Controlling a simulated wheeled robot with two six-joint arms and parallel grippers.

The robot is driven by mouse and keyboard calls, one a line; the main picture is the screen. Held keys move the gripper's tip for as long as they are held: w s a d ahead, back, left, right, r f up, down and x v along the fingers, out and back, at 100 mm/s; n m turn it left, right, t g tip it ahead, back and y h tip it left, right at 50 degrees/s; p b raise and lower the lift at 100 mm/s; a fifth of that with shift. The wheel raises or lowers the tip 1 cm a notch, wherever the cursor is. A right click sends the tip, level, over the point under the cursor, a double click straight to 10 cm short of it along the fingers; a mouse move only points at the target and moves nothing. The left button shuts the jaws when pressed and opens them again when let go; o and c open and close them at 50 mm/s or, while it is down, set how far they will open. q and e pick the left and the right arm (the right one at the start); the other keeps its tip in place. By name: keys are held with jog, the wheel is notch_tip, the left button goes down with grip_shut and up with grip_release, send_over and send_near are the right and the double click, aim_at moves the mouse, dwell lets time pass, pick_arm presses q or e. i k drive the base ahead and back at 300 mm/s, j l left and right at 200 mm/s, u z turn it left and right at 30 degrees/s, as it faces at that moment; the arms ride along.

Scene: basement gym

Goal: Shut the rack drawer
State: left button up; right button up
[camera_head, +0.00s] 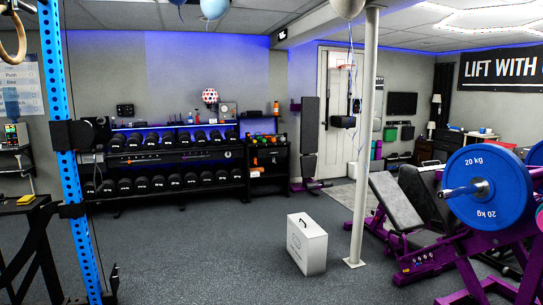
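A black dumbbell rack (180,158) stands against the back wall, with an upper and a lower row of dark dumbbells. A dark panel runs between the two rows, with a small round pale mark near its right end. I cannot tell at this distance whether this panel is a drawer front, or whether a drawer stands out. A smaller black shelf unit (267,170) with small coloured weights stands at the rack's right end. Neither of my grippers shows in the head view.
A white box (307,245) with a handle stands on the floor in front, beside a pale pole (364,150). A blue upright (75,190) rises at the left. A bench (396,205) and a purple machine with blue plates (487,187) fill the right. Floor before the rack is open.

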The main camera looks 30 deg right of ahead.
aim_at(266, 152)
jog(key=i+l+z, duration=0.2)
jog(key=i, duration=0.15)
jog(key=i+z, duration=0.2)
jog(key=i, duration=0.15)
jog(key=i+l, duration=0.2)
jog(key=i, duration=0.8)
jog(key=i+l+z, duration=0.1)
jog(key=i, duration=1.55)
jog(key=i+z, duration=0.15)
jog(key=i, duration=0.5)
jog(key=i+j, duration=0.15)
jog(key=i, duration=0.5)
jog(key=i+l, duration=0.1)
jog(key=i, duration=0.55)
jog(key=i+l+u, duration=0.1)
jog(key=i, duration=0.55)
jog(key=i+l, duration=0.15)
jog(key=i, duration=0.55)
jog(key=i+z, duration=0.1)
jog(key=i, duration=0.5)
jog(key=i+j+z, duration=0.1)
jog(key=i, duration=0.5)
jog(key=i+j+z, duration=0.1)
jog(key=i+j, duration=0.15)
jog(key=i, duration=0.3)
